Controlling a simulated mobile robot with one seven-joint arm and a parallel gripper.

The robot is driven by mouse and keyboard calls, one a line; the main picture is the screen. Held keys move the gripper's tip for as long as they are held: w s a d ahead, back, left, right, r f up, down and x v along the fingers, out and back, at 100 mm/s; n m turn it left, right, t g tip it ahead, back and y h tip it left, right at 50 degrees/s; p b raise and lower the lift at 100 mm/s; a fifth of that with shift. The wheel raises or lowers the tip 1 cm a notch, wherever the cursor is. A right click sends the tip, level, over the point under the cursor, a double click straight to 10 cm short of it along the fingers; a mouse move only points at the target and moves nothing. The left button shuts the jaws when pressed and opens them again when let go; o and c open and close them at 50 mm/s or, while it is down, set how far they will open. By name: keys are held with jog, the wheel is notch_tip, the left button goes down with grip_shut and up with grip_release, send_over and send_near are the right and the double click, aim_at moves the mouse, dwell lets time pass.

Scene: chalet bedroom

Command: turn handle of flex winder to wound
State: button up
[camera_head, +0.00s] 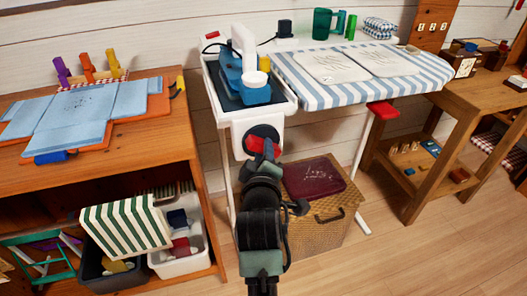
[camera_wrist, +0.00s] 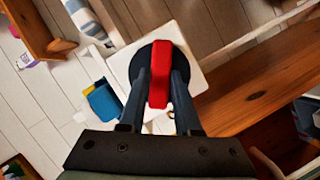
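The flex winder is a black round dial (camera_head: 262,134) with a red handle (camera_head: 272,146) across it, on the white front panel (camera_head: 237,141) below the iron rest of the ironing board. My gripper (camera_head: 265,154) is at the dial, its fingers hiding part of the handle. In the wrist view the red handle (camera_wrist: 160,75) stands lengthwise between my two dark fingers, which lie close against both its sides. The black dial (camera_wrist: 141,58) shows behind it on the white panel (camera_wrist: 190,42). No position marking is readable.
A white-and-blue iron (camera_head: 252,72) stands on the rest beside the striped ironing board (camera_head: 355,95). A wicker basket (camera_head: 325,235) stands below, right of my arm. A wooden cabinet (camera_head: 190,150) with bins is at left. Floor is free at lower right.

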jog(key=o, duration=0.4)
jog(key=shift+c, duration=0.2)
jog(key=p+v, duration=0.3)
jog(key=v, duration=1)
